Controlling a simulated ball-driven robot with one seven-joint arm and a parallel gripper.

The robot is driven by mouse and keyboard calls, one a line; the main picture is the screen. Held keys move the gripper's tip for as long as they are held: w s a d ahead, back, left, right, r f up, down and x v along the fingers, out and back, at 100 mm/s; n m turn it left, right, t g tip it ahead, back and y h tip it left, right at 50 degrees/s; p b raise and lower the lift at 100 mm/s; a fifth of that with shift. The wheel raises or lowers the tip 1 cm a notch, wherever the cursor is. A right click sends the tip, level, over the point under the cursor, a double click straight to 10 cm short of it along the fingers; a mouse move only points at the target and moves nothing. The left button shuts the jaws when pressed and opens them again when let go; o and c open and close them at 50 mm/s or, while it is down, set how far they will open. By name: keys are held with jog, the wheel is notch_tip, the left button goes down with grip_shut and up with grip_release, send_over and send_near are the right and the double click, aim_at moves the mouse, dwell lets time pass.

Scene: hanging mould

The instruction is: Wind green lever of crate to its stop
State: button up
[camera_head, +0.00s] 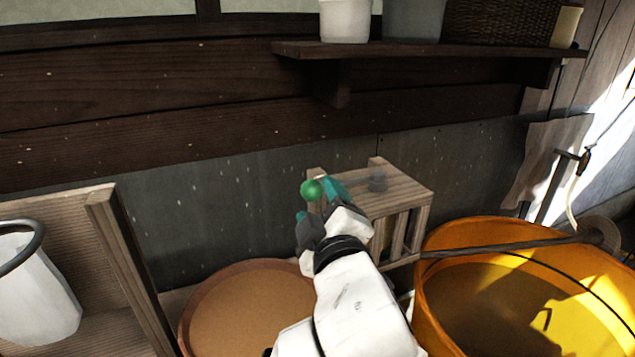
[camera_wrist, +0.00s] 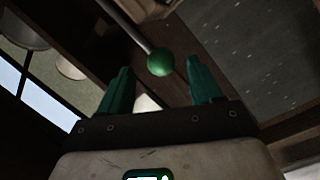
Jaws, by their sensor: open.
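The wooden crate (camera_head: 405,193) stands against the back wall, right of the picture's middle. The lever's green ball knob (camera_head: 312,190) shows at the crate's left side. In the wrist view the green knob (camera_wrist: 160,62) sits at the end of a grey rod (camera_wrist: 128,26). My gripper (camera_head: 318,201) is at the knob, its teal fingers apart. In the wrist view my gripper (camera_wrist: 160,82) is open, with the knob between or just beyond the fingertips; I cannot tell whether it touches them. My arm hides the crate's lower left part.
A large orange tub (camera_head: 440,300) stands right of the crate, with a dark bar across it. A round brown-topped vessel (camera_head: 190,325) is below left. A wooden frame (camera_head: 125,255) and white bucket (camera_head: 45,310) are at left. A shelf (camera_head: 430,49) with pots hangs above.

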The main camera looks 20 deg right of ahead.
aim_at(310, 186)
jog(key=w, duration=0.4)
jog(key=w+d, duration=0.1)
jog(key=w, duration=0.1)
jog(key=shift+w+d+p, duration=0.1)
jog(key=shift+w+p, duration=0.25)
jog(key=shift+p, duration=0.05)
jog(key=shift+c, duration=0.3)
grip_shut()
